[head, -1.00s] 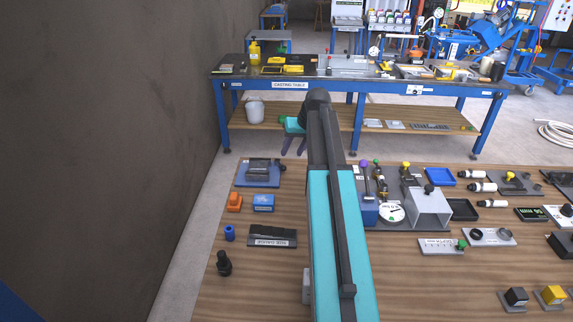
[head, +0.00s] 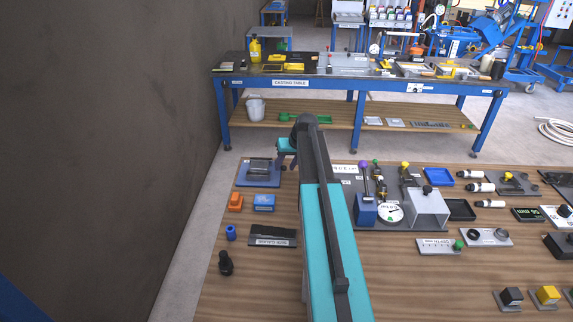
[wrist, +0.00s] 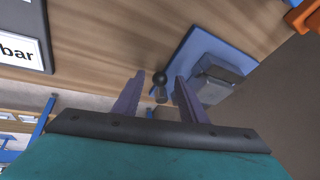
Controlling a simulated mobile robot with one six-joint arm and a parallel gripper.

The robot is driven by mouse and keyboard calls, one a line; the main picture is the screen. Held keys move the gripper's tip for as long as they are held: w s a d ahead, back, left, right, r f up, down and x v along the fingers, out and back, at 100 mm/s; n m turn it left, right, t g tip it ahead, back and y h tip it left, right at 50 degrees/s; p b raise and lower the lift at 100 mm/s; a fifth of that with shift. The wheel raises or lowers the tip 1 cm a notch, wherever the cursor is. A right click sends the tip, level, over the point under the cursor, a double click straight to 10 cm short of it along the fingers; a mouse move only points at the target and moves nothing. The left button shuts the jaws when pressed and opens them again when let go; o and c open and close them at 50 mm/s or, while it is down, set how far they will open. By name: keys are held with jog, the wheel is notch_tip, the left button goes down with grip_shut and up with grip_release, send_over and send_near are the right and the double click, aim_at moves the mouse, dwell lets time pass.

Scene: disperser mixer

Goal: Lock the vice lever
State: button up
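The vice is a grey block on a blue base plate (head: 259,174), at the left back of the wooden bench in the head view. In the wrist view its blue base (wrist: 186,58) and grey body (wrist: 212,80) are right of centre. A lever with a dark ball knob (wrist: 160,79) and a grey stem stands beside the vice body there. My gripper (wrist: 160,76) is open, with one purple finger on each side of the knob in the picture. I cannot tell whether the fingers touch it. In the head view my gripper (head: 286,158) is just right of the vice, partly hidden by my arm.
An orange block (head: 236,202) and a blue block (head: 264,202) lie in front of the vice. A grey fixture plate with a dial (head: 389,213) is right of my arm. A dark wall (head: 110,150) rises at left. The casting table (head: 290,84) stands behind, across a floor gap.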

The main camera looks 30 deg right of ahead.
jog(key=shift+f, duration=0.15)
grip_shut()
